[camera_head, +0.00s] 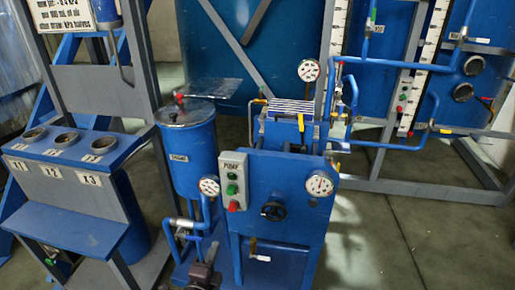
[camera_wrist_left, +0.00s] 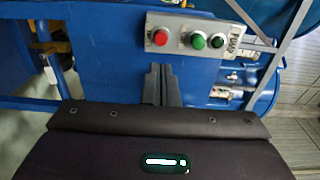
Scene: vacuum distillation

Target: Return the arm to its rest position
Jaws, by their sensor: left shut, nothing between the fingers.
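My left gripper (camera_wrist_left: 160,84) shows in the left wrist view as two dark fingers closed together, with nothing between them. They point at a blue surface, just below the grey pump button box (camera_wrist_left: 200,40) in that picture. The box has a red button (camera_wrist_left: 160,38) and two green ones. I cannot tell the gap between fingertips and surface. There the pump box (camera_head: 233,181) sits on the front of the blue pump cabinet (camera_head: 290,195). My right gripper is not in view.
A blue tank (camera_head: 188,160) with a lid stands left of the cabinet. Pressure gauges (camera_head: 319,184) and blue pipes surround it. A stand with three round holders (camera_head: 66,139) is at left. A pipe rack stands at right. Open floor (camera_head: 400,245) lies front right.

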